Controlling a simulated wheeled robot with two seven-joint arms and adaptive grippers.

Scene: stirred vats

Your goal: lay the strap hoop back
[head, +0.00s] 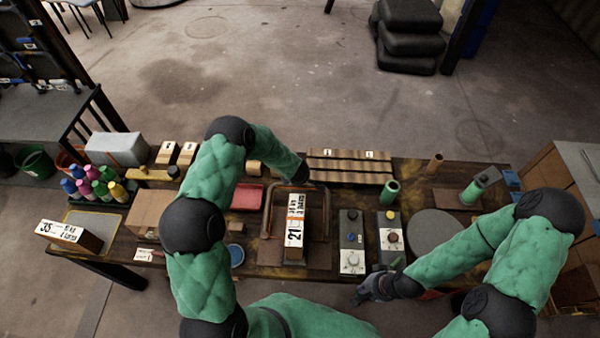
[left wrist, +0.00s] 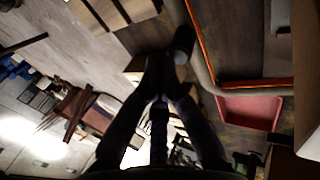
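The strap hoop (head: 267,212) is a grey-brown tubular frame around a white-labelled block marked 21 (head: 294,219) at the table's middle. I cannot tell its exact tilt. In the left wrist view, the hoop's tube (left wrist: 206,76) bends around a corner, and a dark cylindrical knob (left wrist: 184,42) sits beside it. My left gripper (left wrist: 161,66) has its fingers drawn together close to this knob; I cannot tell whether they touch. In the head view, it is mostly hidden at the hoop's far side. My right gripper (head: 362,294) hangs by the table's front edge, apart from the hoop.
Two control boxes with knobs (head: 351,231) stand right of the hoop. A slatted rack (head: 350,166) is behind. Green cylinders (head: 390,190) and a grey disc (head: 433,228) occupy the right.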

